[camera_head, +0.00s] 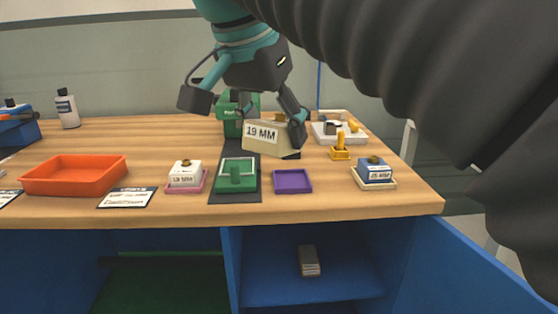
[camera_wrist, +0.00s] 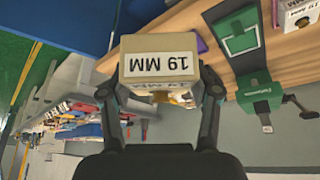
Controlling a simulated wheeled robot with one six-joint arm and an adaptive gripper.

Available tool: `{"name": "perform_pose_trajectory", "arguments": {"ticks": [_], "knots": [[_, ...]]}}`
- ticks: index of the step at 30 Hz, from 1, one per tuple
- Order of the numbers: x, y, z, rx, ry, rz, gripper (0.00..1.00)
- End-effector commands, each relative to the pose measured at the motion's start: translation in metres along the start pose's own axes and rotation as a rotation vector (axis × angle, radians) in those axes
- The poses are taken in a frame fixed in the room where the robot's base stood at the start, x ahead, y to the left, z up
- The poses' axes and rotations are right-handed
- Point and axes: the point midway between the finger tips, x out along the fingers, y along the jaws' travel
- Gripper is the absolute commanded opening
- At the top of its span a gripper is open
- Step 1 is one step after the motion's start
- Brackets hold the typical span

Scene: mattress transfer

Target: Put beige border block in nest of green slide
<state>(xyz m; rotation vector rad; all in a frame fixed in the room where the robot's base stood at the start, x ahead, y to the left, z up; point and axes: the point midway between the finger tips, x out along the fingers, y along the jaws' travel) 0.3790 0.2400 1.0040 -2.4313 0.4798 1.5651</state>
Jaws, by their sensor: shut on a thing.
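The beige border block (camera_head: 262,138), labelled 19 MM, is held in the air, slightly tilted, above the far part of the bench. It fills the middle of the wrist view (camera_wrist: 162,62). My gripper (camera_head: 250,118) is shut on it, with one finger on each side in the wrist view (camera_wrist: 160,90). The green slide (camera_head: 222,182) sits on a dark strip, nearer the front edge and lower than the block. It has a raised green piece in its middle and carries no block. It also shows in the wrist view (camera_wrist: 238,42), to the right of the block.
A green housing (camera_head: 232,128) stands behind the slide. An empty purple tray (camera_head: 292,188) is right of it; a pink tray (camera_head: 184,188) with a white block is left. Around them are an orange bin (camera_head: 75,182), a blue block (camera_head: 375,173) and a yellow piece (camera_head: 340,154).

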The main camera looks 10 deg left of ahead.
Motion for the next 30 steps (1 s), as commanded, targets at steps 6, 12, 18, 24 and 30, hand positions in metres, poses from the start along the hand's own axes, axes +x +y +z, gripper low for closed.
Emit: {"name": "perform_pose_trajectory", "arguments": {"ticks": [6,12,18,24,30], "knots": [[0.045,-0.090,-0.051,-0.236,0.088,-0.116,0.19],[0.084,-0.159,-0.097,-0.423,0.165,-0.238,0.19],[0.105,-0.194,-0.119,-0.520,0.205,-0.308,0.19],[0.132,-0.200,-0.110,-0.541,0.211,-0.320,0.19],[0.156,-0.200,-0.098,-0.540,0.211,-0.321,0.19]]}}
